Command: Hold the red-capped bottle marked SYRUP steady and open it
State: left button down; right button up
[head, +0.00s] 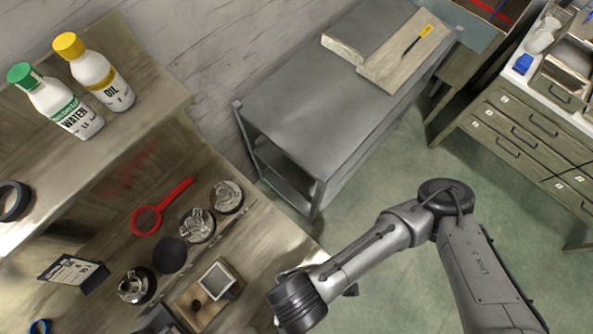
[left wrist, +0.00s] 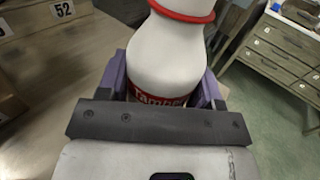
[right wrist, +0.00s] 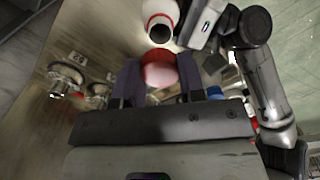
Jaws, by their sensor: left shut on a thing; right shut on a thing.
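In the left wrist view, my left gripper (left wrist: 163,90) is shut on a white bottle (left wrist: 168,55) with a red ring at its neck and a red label band. The band's lettering is only partly visible, and I cannot read SYRUP. In the right wrist view, my right gripper (right wrist: 160,84) is shut on a red cap (right wrist: 158,70). The bottle also shows there, its dark open mouth (right wrist: 160,32) facing the camera; the cap is apart from it. Neither bottle, cap nor gripper jaws show in the head view.
A green-capped WATER bottle (head: 58,102) and a yellow-capped OIL bottle (head: 95,75) stand on the upper shelf. A red ring tool (head: 147,220) and several clear-topped fixtures (head: 197,226) are on the lower bench. A grey table (head: 320,95) stands behind; drawers (head: 515,133) stand right.

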pick_arm(q)
jog(key=shift+c, duration=1)
grip_release()
jog(key=shift+s, duration=0.1)
